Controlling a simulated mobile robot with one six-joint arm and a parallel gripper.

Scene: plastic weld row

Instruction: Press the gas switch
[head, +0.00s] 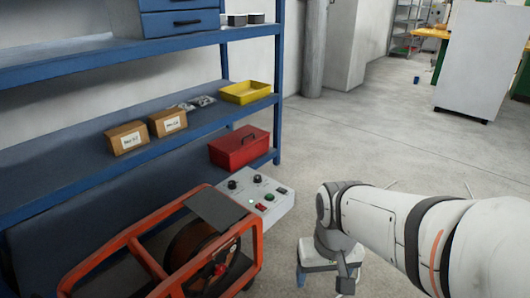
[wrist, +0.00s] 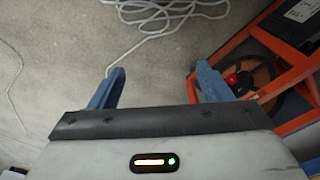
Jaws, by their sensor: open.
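A grey control box (head: 254,198) stands beside an orange-framed machine in the head view. Its sloped top carries black knobs, a small green button (head: 269,197) and a red switch (head: 260,206). Labels are too small to read, so I cannot tell which one is the gas switch. My gripper (wrist: 160,70) is open and empty, its two blue fingers apart over bare floor in the wrist view. In the head view my gripper (head: 302,277) points down, to the right of and nearer than the control box, apart from it. The control box does not show in the wrist view.
The orange frame (head: 137,258) with a reel is close to my right finger in the wrist view (wrist: 275,58). A blue shelf (head: 200,122) holds boxes and a yellow tray (head: 246,92). A red toolbox (head: 239,149) is behind the control box. Pale cable (wrist: 160,18) lies on the floor.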

